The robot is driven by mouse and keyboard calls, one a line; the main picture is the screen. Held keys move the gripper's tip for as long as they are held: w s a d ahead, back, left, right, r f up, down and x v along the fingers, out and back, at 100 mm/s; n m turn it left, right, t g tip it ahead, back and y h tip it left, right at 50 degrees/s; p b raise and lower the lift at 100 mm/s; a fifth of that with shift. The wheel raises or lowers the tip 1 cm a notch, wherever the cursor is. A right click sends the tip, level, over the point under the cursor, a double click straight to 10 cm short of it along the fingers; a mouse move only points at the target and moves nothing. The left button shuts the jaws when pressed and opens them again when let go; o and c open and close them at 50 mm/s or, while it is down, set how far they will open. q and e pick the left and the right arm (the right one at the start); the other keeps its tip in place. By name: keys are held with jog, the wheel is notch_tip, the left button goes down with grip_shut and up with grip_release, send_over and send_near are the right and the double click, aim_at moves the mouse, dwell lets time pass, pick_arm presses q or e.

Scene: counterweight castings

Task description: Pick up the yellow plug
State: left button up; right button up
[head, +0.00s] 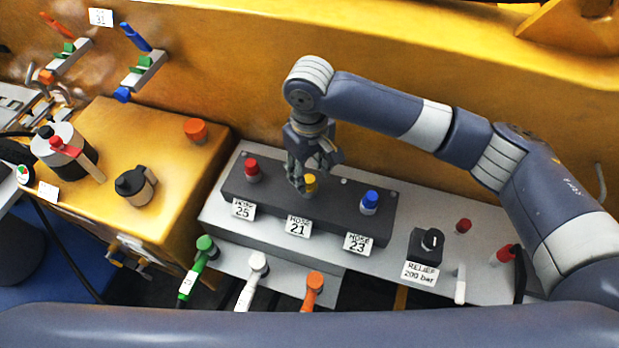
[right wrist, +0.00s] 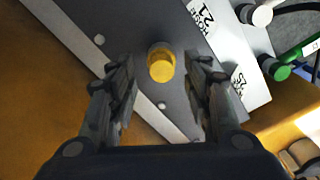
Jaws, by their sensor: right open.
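The yellow plug (head: 310,184) stands in the middle of the dark block (head: 335,213), behind the label "HOSE 21". My right gripper (head: 309,175) is over the plug, pointing down, with its fingers close around it in the head view. In the right wrist view the yellow plug (right wrist: 161,66) shows between the two open fingers of my right gripper (right wrist: 162,76), with a gap on each side. The gripper holds nothing. My left gripper is not in view.
A red plug (head: 252,170) and a blue plug (head: 370,201) stand on the same block, left and right. Green, white and orange hose ends (head: 314,285) lie in front. A yellow wall (head: 230,60) rises behind.

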jog(key=shift+a+f, duration=0.1)
jog(key=shift+f, duration=0.75)
jog(key=shift+c, duration=0.5)
jog(key=c, duration=0.7)
jog(key=shift+r, duration=0.1)
